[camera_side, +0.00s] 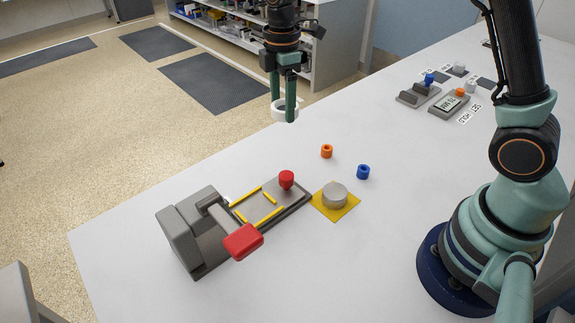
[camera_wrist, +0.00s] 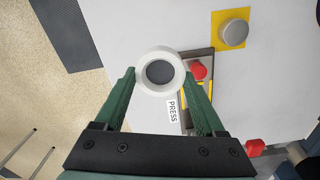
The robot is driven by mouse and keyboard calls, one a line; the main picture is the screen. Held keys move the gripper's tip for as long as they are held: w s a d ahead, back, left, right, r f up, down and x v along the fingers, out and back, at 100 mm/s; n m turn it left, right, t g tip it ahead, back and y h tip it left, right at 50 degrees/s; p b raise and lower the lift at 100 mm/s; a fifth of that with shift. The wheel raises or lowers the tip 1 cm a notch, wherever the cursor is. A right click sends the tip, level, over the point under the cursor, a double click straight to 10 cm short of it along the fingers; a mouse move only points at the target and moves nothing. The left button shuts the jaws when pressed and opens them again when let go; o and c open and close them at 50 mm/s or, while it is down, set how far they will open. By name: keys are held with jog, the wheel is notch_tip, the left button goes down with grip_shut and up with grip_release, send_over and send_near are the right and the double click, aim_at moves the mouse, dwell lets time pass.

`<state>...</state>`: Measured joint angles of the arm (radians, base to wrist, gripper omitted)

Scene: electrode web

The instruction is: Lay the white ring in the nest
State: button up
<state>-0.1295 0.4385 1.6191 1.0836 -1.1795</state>
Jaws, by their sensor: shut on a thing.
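My gripper (camera_side: 283,100) is shut on the white ring (camera_side: 281,113), high above the table at its far edge. In the wrist view the ring (camera_wrist: 139,76) sits between the two green fingertips, its round middle dark grey. The grey press (camera_side: 182,235) stands at the front left of the table, with a red-ended lever (camera_side: 243,241). Its flat bed bears yellow strips (camera_side: 264,216) and a red knob (camera_side: 286,180) at its far end. Which part is the nest, I cannot tell. The ring is well apart from the press.
A grey cylinder (camera_side: 335,194) stands on a yellow square (camera_side: 344,212) right of the press. A small orange piece (camera_side: 326,151) and a blue piece (camera_side: 363,172) lie nearby. Small devices (camera_side: 449,104) stand at the back right. The table between is clear.

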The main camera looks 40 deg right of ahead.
notch_tip(320, 180, up, 4)
jog(key=shift+r, duration=0.4)
jog(key=shift+s+d+r+m, duration=0.2)
jog(key=shift+s+m, duration=0.1)
jog(key=shift+m, duration=0.1)
jog(key=s+d+f+m, duration=0.2)
jog(key=s+d+m, duration=0.3)
jog(key=s+m, duration=0.65)
jog(key=w+d+r+m, duration=0.1)
jog(key=d+m, duration=0.1)
jog(key=d, duration=0.9)
jog(key=w+d+r+m, duration=0.1)
jog(key=w+d+m, duration=0.15)
jog(key=d, duration=0.85)
jog(key=m, duration=0.1)
send_over(444, 128)
notch_tip(444, 128, down, 15)
jog(key=shift+f, duration=2.45)
jog(key=shift+f, duration=0.1)
